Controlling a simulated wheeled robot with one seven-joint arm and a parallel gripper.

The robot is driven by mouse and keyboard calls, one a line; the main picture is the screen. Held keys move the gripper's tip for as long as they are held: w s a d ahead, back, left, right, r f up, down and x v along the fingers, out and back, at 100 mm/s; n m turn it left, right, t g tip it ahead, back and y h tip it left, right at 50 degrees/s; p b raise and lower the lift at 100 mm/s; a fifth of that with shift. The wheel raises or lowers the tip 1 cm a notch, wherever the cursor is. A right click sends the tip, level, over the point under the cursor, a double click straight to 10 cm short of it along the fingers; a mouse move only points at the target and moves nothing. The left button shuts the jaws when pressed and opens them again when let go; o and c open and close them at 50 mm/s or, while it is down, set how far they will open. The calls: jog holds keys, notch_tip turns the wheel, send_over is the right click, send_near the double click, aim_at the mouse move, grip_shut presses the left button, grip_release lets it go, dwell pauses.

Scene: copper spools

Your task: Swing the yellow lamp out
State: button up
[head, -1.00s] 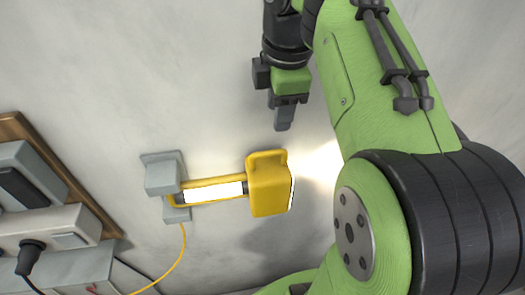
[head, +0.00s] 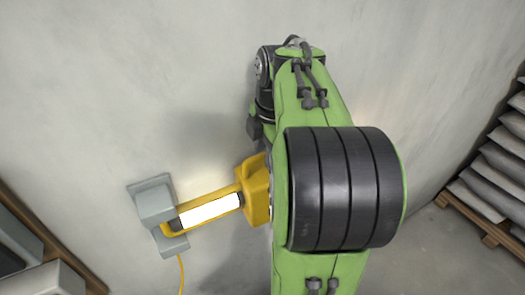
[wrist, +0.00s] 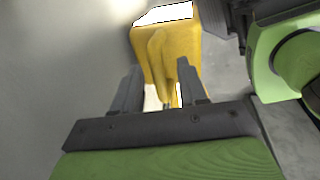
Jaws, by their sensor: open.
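The yellow lamp (head: 205,208) is mounted on a grey wall bracket (head: 152,200) in the head view. It has a lit white panel along its arm and a yellow head at its right end. My arm hides the head's right side there. In the wrist view the yellow lamp head (wrist: 168,50) stands just ahead, with its handle between the two fingers of my gripper (wrist: 158,88). The fingers are open, one on each side of it. I cannot tell whether either finger touches it. In the head view the fingers are hidden behind my arm.
A wooden-framed board with grey boxes (head: 45,280) is at the lower left. A yellow cable (head: 181,275) hangs below the bracket. The wall above the lamp is bare.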

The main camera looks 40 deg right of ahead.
jog(key=shift+s+a+r, duration=0.1)
jog(key=shift+a+r, duration=0.05)
jog(key=shift+a, duration=0.05)
jog(key=shift+c, duration=0.8)
jog(key=shift+w+d, duration=0.2)
jog(key=shift+w, duration=0.05)
grip_shut()
jog(key=shift+s, duration=0.15)
